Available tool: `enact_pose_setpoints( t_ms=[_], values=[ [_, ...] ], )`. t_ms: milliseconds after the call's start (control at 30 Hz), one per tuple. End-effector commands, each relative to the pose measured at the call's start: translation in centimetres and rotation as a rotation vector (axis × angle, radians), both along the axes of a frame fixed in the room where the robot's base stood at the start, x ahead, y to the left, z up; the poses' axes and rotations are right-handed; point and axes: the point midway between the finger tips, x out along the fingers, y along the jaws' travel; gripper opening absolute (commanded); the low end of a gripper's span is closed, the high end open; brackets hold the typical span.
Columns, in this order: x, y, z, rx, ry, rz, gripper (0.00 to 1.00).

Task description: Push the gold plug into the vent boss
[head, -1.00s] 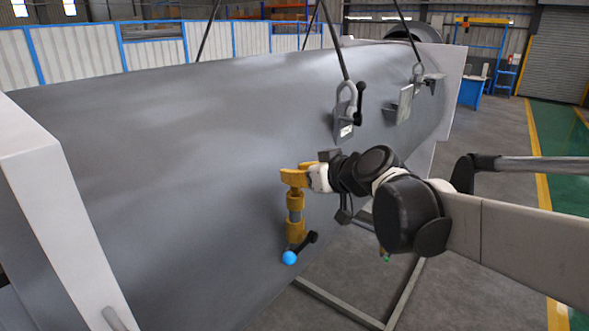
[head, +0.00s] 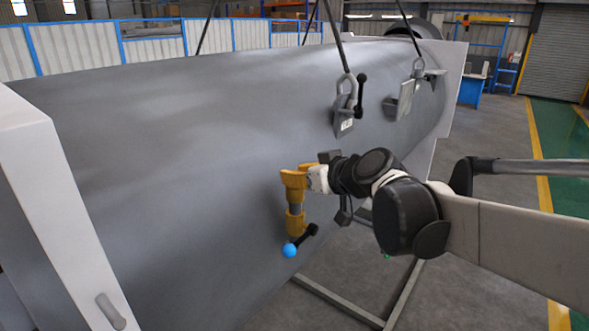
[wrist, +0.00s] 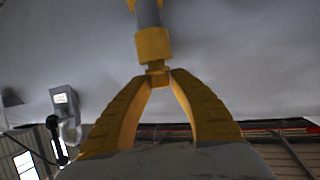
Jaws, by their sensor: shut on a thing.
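My gripper (head: 297,178) has yellow fingers, and they are shut on the narrow end of a gold piece that I take to be the gold plug (wrist: 153,44). It also shows in the wrist view (wrist: 157,84). A grey cylinder (wrist: 148,13) continues from the plug; it shows below my gripper in the head view (head: 295,208). Under it is a gold fitting (head: 295,222) with a black lever and a blue ball (head: 289,250). I cannot tell which part is the vent boss or how deep the plug sits. The fingers partly hide the plug in the head view.
The large grey shell (head: 180,150) stands right behind the fitting. Lifting lugs (head: 344,118) with shackles and slings project from it above my gripper. A white flange (head: 60,210) stands at the left. Frame rails (head: 340,302) lie below. The floor at right is open.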

Motion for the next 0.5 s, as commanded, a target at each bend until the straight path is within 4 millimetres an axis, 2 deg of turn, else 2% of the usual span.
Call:
enact_pose_setpoints(
  t_ms=[300,333,367,400,500],
  values=[
    [0.0,0.0,-0.89,0.0,0.0,0.0,0.01],
    [0.0,0.0,-0.79,0.0,0.0,0.0,0.36],
    [0.0,0.0,-0.77,0.0,0.0,0.0,0.45],
    [0.0,0.0,-0.76,0.0,0.0,0.0,0.5],
    [0.0,0.0,-0.74,0.0,0.0,0.0,0.5]
  ],
)
